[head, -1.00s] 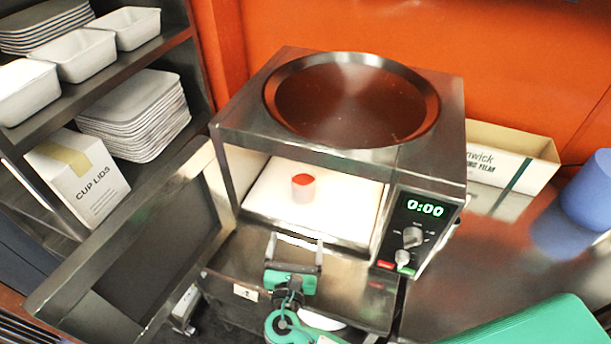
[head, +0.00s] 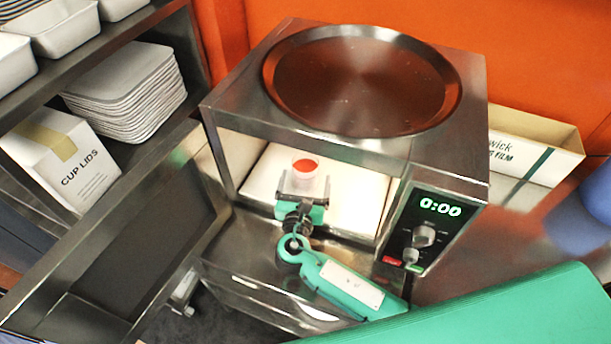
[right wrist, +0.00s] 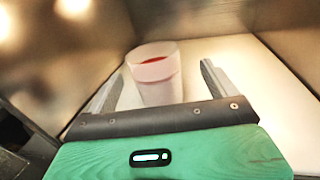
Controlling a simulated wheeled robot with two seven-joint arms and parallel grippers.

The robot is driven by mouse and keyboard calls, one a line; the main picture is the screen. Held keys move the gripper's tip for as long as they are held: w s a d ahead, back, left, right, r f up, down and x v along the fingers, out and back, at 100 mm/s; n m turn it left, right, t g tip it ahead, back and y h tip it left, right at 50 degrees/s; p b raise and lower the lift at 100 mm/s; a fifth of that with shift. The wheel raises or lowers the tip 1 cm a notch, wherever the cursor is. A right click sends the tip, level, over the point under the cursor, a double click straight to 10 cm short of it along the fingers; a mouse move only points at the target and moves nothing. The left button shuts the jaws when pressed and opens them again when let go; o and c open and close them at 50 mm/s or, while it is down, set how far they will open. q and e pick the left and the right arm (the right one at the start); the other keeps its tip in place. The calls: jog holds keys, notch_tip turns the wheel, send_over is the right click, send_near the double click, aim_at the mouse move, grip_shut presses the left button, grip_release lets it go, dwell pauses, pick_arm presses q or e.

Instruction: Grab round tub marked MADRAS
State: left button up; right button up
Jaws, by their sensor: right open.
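A small round pale tub (head: 304,180) with red contents stands upright inside the open microwave, on its white floor; I cannot read any marking on it. It also shows in the right wrist view (right wrist: 158,88). My right gripper (head: 299,186) is inside the microwave opening at the tub, partly hiding its lower part. In the right wrist view my right gripper (right wrist: 160,82) is open, with one finger on each side of the tub and gaps between; the tub's base is hidden behind the gripper body. My left gripper is not in view.
The steel microwave (head: 440,150) has side walls and a low roof close around my right gripper. Its door (head: 120,255) hangs open at the left. A shelf with a CUP LIDS box (head: 70,170) stands left. A film box (head: 535,150) stands right.

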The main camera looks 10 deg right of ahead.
aim_at(307, 158)
jog(key=b+x, duration=0.1)
jog(key=x, duration=0.1)
jog(key=b+x, duration=0.1)
jog(key=x, duration=0.1)
jog(key=shift+w+a, duration=0.25)
jog(key=shift+a, duration=0.1)
jog(key=shift+w+d, duration=0.2)
jog(key=shift+w, duration=0.2)
jog(key=shift+s+r, duration=0.1)
jog(key=c, duration=1)
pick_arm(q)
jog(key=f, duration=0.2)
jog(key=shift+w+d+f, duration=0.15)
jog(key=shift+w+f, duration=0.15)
pick_arm(e)
jog(key=shift+c, duration=1.3)
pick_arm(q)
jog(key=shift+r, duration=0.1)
